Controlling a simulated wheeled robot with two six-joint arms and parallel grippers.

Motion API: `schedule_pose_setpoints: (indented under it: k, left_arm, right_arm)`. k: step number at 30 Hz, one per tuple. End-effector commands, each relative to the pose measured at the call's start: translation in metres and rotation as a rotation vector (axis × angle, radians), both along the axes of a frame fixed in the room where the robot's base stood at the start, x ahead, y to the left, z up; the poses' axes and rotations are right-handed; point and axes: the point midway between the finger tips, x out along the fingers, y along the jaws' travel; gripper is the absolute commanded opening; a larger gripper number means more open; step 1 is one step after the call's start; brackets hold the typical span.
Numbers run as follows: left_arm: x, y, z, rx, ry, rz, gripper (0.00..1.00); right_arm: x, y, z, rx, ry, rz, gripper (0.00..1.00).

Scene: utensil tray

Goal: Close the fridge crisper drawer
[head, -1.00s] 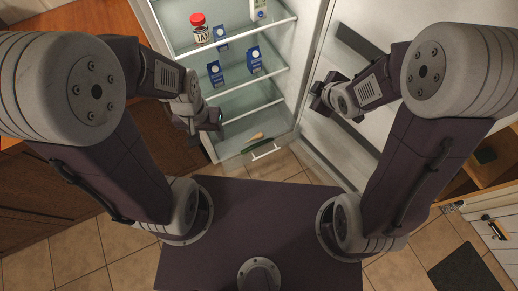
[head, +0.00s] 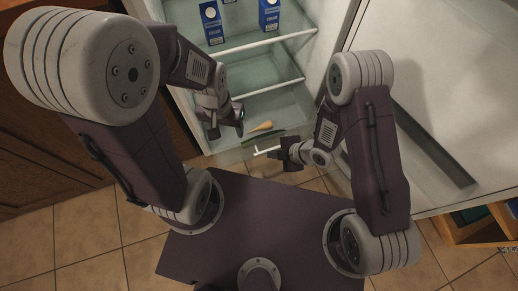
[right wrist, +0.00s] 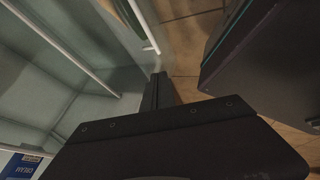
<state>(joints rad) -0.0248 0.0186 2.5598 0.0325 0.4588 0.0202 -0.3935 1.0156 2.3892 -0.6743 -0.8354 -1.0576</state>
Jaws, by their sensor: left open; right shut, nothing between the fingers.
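The crisper drawer (head: 232,156) is at the bottom of the open fridge in the head view. It stands out past the shelves above, so its contents show from above. Its white handle (head: 267,151) is on the front and also shows in the right wrist view (right wrist: 139,22). My right gripper (head: 283,155) is shut and empty, beside the right end of the handle; I cannot tell whether it touches. Its fingers (right wrist: 158,92) show near the drawer front in the right wrist view. My left gripper (head: 232,124) is open and empty, above the drawer's left side.
A tan vegetable (head: 262,126) and a green one (head: 264,137) lie in the drawer. Blue cartons (head: 211,22) stand on a shelf above. The open fridge door (head: 420,130) is at the right.

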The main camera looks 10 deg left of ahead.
Motion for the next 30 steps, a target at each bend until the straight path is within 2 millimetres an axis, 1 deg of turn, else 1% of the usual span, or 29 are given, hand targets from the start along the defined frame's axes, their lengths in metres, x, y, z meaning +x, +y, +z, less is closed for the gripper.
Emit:
schedule_pose_setpoints:
  k: [5, 9, 15, 18, 21, 24, 30]
  left_arm:
    - [0.000, 0.000, -0.020, 0.000, 0.000, 0.000, 0.57]
    - [0.000, 0.000, -0.039, 0.000, 0.000, 0.000, 0.57]
    - [0.000, 0.000, -0.064, 0.000, 0.001, 0.000, 0.57]
    - [0.000, 0.000, -0.069, 0.000, 0.001, 0.000, 0.57]
    - [0.000, 0.000, -0.073, 0.000, 0.001, 0.000, 0.57]
    - [0.000, 0.000, -0.075, 0.000, 0.001, 0.000, 0.57]
    - [0.000, 0.000, -0.075, 0.000, 0.001, 0.000, 0.57]
  right_arm:
    - [0.004, 0.015, -0.026, 0.001, 0.000, 0.004, 0.00]
    - [0.010, 0.033, -0.053, 0.000, -0.001, 0.004, 0.00]
    - [0.018, 0.057, -0.086, 0.000, -0.001, 0.000, 0.00]
    - [0.034, 0.067, -0.082, 0.004, -0.005, -0.001, 0.00]
    - [0.043, 0.074, -0.081, 0.002, -0.002, -0.001, 0.00]
    - [0.049, 0.077, -0.079, 0.000, -0.001, -0.002, 0.00]
    - [0.051, 0.078, -0.078, -0.001, 0.000, -0.001, 0.00]
